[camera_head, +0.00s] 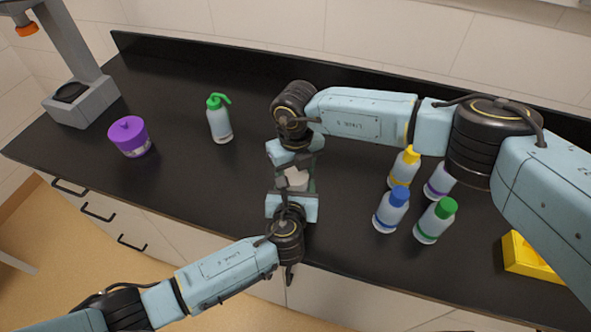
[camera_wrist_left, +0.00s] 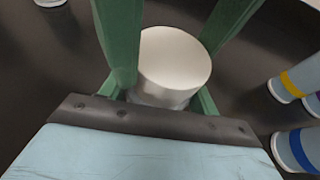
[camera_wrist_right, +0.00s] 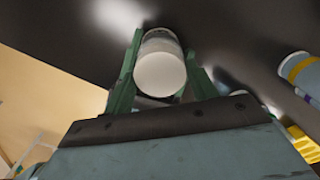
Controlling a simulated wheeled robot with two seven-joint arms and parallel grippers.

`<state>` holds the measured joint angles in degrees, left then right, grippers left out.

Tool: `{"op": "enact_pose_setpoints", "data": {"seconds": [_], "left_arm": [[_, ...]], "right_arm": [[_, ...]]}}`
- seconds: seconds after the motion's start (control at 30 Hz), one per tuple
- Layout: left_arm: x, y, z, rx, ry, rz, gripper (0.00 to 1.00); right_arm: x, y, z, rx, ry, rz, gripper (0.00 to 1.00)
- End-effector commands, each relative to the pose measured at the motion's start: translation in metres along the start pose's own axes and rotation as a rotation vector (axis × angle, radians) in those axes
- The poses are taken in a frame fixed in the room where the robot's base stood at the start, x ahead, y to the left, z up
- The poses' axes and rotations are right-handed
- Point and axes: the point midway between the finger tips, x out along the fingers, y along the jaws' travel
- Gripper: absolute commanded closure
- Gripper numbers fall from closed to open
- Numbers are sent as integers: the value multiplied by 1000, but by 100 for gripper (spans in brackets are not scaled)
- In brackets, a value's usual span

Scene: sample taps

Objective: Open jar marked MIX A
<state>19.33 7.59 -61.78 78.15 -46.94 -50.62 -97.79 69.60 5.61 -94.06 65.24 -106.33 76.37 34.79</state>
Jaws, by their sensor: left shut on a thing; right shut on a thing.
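The fingers hide much of the body, and I cannot read any marking.
Several bottles stand right of the jar: yellow-capped (camera_head: 404,163), blue-capped (camera_head: 391,212), green-capped (camera_head: 435,222) and a purple-banded one (camera_head: 439,183). A green-topped wash bottle (camera_head: 219,120) and purple pot (camera_head: 130,137) stand left. A yellow container (camera_head: 527,260) is far right.

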Motion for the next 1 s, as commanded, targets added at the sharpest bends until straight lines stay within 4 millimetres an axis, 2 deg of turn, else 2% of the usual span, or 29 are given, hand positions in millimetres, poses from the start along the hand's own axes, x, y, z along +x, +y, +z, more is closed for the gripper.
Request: {"op": "enact_pose_setpoints", "data": {"seconds": [0.03, 0.2, 0.53, 0.83, 1.0], "left_arm": [[0, 0, 0, 0, 1, 1, 100], [0, 0, 0, 0, 1, 1, 100], [0, 0, 0, 0, 1, 1, 100], [0, 0, 0, 0, 1, 1, 100], [0, 0, 0, 0, 1, 1, 100]], "right_arm": [[0, 0, 0, 0, 0, 1, 40], [0, 0, 0, 1, 0, 1, 21], [-4, 0, 0, 1, -1, 1, 21], [-40, 0, 0, 2, -2, 0, 21], [-46, 1, 0, 24, 0, 1, 23]]}}
